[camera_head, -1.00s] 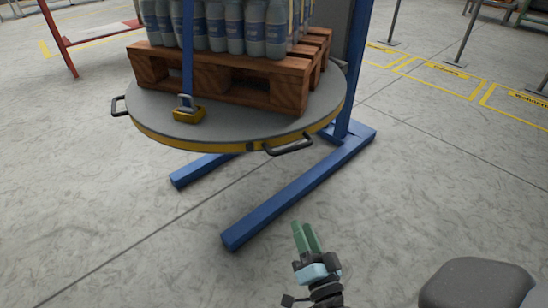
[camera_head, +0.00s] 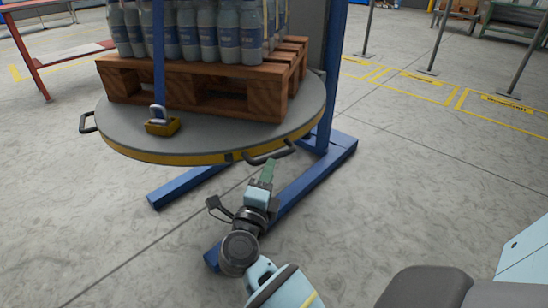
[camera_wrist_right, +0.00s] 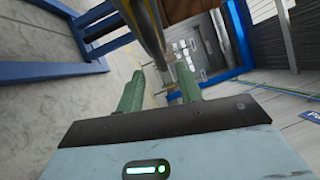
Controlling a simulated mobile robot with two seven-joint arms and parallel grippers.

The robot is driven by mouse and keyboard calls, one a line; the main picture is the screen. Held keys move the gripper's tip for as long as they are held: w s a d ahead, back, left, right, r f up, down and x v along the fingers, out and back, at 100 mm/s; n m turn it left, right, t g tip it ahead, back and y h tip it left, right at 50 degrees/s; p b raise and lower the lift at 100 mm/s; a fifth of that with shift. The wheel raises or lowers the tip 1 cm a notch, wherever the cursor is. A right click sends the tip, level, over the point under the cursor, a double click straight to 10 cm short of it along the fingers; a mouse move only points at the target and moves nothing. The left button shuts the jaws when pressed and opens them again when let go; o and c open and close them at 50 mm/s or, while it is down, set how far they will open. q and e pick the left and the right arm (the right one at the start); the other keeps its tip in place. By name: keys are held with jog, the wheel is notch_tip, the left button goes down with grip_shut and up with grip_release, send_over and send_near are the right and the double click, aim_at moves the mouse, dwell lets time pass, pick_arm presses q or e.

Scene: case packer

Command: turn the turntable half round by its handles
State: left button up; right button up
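The round grey turntable (camera_head: 205,140) with a yellow rim is raised on a blue frame. One dark handle (camera_head: 88,123) sticks out at its left edge. Another dark handle (camera_head: 268,154) is on its near right edge. My right gripper (camera_head: 269,168) is just below and in front of this near handle, its fingers pointing up toward it. In the right wrist view, the green fingers (camera_wrist_right: 160,88) stand apart, with a dark curved edge of the turntable (camera_wrist_right: 143,27) above and between them. I cannot tell whether they touch the handle. My left gripper is out of view.
Blue frame legs (camera_head: 320,176) spread below on the floor.

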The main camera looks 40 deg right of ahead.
aim_at(275, 157)
jog(key=b+x, duration=0.1)
jog(key=x, duration=0.5)
jog(key=shift+w+d+b, duration=0.15)
jog(key=shift+d+b, duration=0.05)
jog(key=shift+b, duration=0.2)
jog(key=shift+c, duration=0.5)
grip_shut()
